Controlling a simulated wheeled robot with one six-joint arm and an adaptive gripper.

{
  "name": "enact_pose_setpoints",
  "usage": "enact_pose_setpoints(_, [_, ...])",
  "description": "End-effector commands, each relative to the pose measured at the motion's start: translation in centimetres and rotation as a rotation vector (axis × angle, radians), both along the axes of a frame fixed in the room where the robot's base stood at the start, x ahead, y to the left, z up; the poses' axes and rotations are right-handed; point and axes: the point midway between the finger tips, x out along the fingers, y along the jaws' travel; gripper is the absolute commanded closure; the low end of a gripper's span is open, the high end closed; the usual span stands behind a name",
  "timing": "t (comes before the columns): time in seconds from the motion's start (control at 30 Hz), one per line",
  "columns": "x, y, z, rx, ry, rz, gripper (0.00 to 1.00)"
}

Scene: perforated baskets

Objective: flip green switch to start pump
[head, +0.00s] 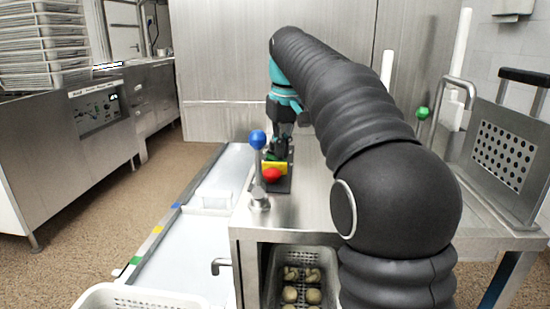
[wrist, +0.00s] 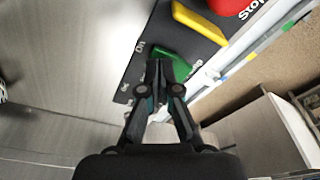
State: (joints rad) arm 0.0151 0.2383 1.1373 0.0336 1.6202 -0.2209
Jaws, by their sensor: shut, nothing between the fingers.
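The green switch (wrist: 176,64) sits on a dark panel (wrist: 141,72) with white lettering, "On" beside it. My gripper (wrist: 158,68) is shut and empty, its fingertips right at the green switch and overlapping its near side in the wrist view. I cannot tell whether they touch it. In the head view my gripper (head: 277,150) points down over the panel and hides most of the green switch. A yellow part (wrist: 199,22) and a red button (wrist: 231,5) marked "Stop" lie along the same panel; the red button (head: 272,175) is nearest in the head view.
A blue-knobbed lever (head: 257,139) stands left of the panel. A green-knobbed lever (head: 422,113) and a perforated plate (head: 503,155) are at the right. A basket (head: 270,285) of round items sits below the steel worktop (head: 310,215). A white conveyor (head: 185,255) runs at left.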

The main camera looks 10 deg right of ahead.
Motion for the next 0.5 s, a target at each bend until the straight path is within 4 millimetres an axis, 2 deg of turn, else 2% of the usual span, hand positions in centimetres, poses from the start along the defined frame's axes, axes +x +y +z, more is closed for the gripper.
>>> enact_pose_setpoints(0.5, [0.0, 0.0, 3.4, 0.000, 0.000, -0.001, 1.00])
